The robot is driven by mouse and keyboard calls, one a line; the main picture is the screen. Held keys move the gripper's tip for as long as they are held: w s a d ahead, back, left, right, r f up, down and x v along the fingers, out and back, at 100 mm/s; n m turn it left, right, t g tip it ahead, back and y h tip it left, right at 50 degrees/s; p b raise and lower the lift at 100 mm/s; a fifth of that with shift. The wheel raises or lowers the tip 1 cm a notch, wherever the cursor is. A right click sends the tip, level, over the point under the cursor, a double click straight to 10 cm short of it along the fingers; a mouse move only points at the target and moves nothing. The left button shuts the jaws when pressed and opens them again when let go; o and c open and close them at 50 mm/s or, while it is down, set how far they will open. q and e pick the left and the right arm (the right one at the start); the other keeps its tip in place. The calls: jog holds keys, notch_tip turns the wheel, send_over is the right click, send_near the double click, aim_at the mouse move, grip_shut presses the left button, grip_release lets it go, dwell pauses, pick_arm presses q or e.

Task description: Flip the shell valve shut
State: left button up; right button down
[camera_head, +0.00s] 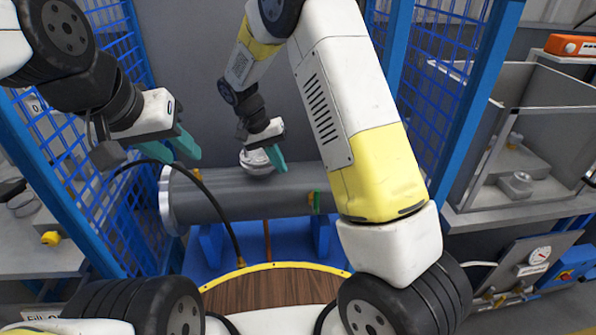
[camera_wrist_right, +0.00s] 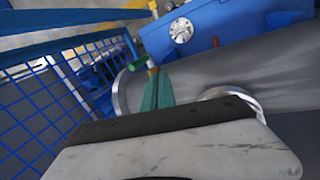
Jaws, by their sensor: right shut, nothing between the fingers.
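The shell is a grey horizontal cylinder (camera_head: 215,197) with a flanged left end. The valve, a small green and brass part (camera_head: 316,201), sits on its front side right of the middle. In the right wrist view the green lever (camera_wrist_right: 137,64) shows just beyond my fingertips; whether they touch cannot be told. My right gripper (camera_head: 279,163) is shut and empty, beside the silver flanged port (camera_head: 254,164) on top of the shell. It also shows in the right wrist view (camera_wrist_right: 158,88). My left gripper (camera_head: 180,150) is open and empty, above the shell's left end.
Blue mesh fences (camera_head: 110,185) stand on both sides. A black hose (camera_head: 215,203) crosses in front of the shell. Blue supports (camera_head: 211,243) hold it.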

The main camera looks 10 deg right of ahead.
aim_at(316, 199)
jog(key=s+d+f, duration=0.1)
jog(key=d+f, duration=0.6)
jog(key=f, duration=0.2)
jog(key=shift+s+d, duration=0.25)
jog(key=shift+d+y, duration=0.25)
jog(key=shift+y, duration=0.25)
